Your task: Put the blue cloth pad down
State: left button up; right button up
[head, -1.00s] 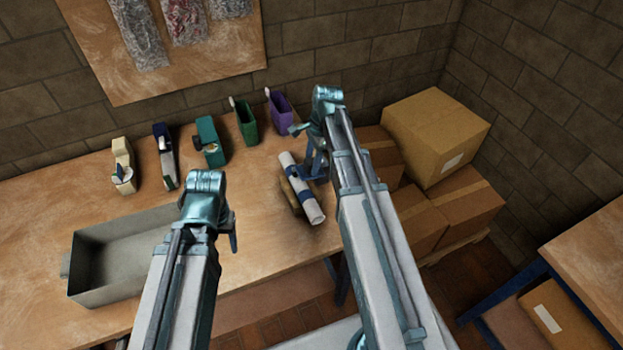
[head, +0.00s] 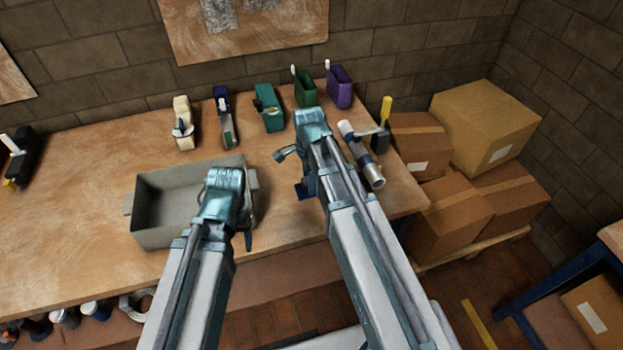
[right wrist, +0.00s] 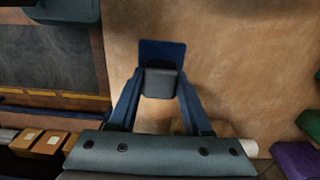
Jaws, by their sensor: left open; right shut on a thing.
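The blue cloth pad (right wrist: 162,50) is at the tips of my right gripper (right wrist: 160,85), which is shut on it over the bare bench top. A grey block-shaped part shows between the fingers beside it. In the head view the right gripper (head: 306,188) is left of the white tube, with a little of the blue showing below my arm. I cannot tell the pad's exact height above the bench. My left gripper (head: 248,236) is open and empty at the right end of the grey tray (head: 150,238), partly hidden by its own arm.
The wooden bench (head: 70,210) is bare left of the tray and between tray and tube. The white tube (head: 360,155) with blue bands lies near a yellow-handled tool (head: 385,112). Several holders line the back, including a purple bin (head: 340,88). Cardboard boxes (head: 485,125) stand right.

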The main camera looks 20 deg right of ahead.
notch_tip(320, 180, down, 7)
jog(key=b, duration=0.6)
jog(key=shift+r+b, duration=0.1)
jog(key=shift+b, duration=0.3)
jog(key=shift+f+b, duration=0.55)
jog(key=shift+f, duration=0.05)
jog(key=o, duration=1.3)
jog(key=shift+r, duration=0.1)
notch_tip(320, 180, up, 14)
jog(key=p, duration=1.4)
